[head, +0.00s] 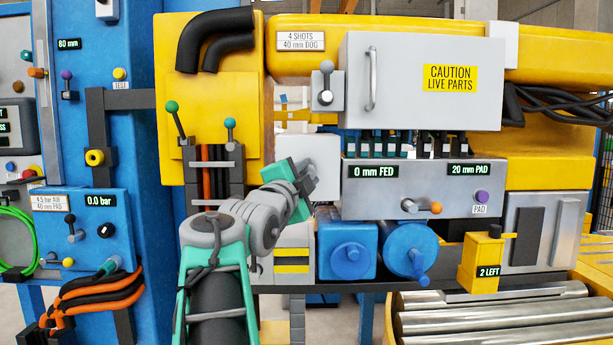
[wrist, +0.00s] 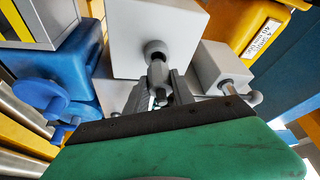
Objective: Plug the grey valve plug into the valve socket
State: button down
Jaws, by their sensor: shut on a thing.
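The grey valve plug (wrist: 157,74) is held between the fingers of my gripper (wrist: 158,94) in the wrist view. A round grey socket with a dark opening (wrist: 154,49) is on the face of a pale grey box (wrist: 135,22). The plug's end overlaps the lower rim of the socket in this view; I cannot tell whether it is inside or just in front. In the head view my gripper (head: 304,184) is at the front of the same pale box (head: 307,148). The gripper hides the plug and socket there.
A lever box (head: 326,88) with a knob is just above the pale box. The grey control panel (head: 420,187) is close on the right. Two blue motors (head: 346,250) are below.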

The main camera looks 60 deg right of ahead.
jog(key=shift+w+d, duration=0.3)
jog(key=shift+d, duration=0.3)
jog(key=shift+w+d, duration=0.25)
jog(key=shift+d, duration=0.3)
jog(key=c, duration=1)
grip_release()
